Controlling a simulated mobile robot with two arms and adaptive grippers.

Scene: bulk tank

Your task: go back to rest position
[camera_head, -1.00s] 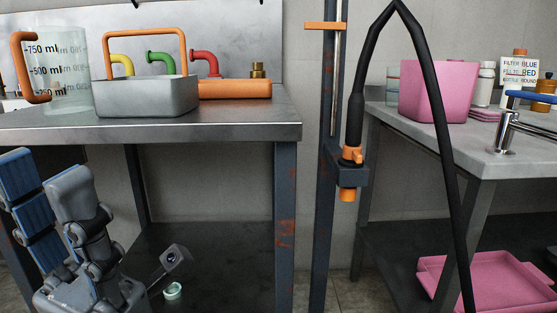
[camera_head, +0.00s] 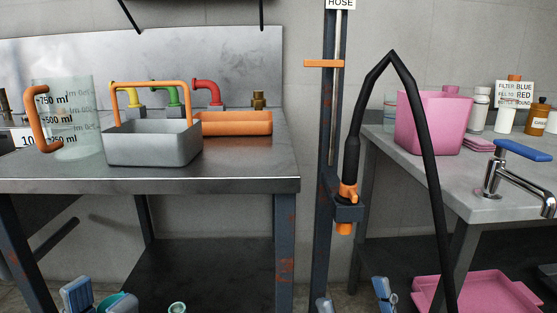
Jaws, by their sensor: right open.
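My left gripper (camera_head: 80,294) shows only in part at the bottom left, as a blue-padded finger below the left table's top. A teal rounded piece (camera_head: 118,303) is close to its right, mostly cut off by the frame edge. I cannot tell whether the gripper holds it. My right gripper (camera_head: 354,299) is at the bottom edge, right of the hose stand. It is open, with one finger left and a blue-padded one right, and nothing seen between them.
The left table (camera_head: 240,172) carries a measuring jug (camera_head: 75,110), a grey basket (camera_head: 153,148) and an orange tray (camera_head: 235,123). A hose (camera_head: 422,115) hangs on the stand (camera_head: 323,160). The right table (camera_head: 478,195) holds a pink bucket (camera_head: 432,130); a pink tray (camera_head: 480,292) is below.

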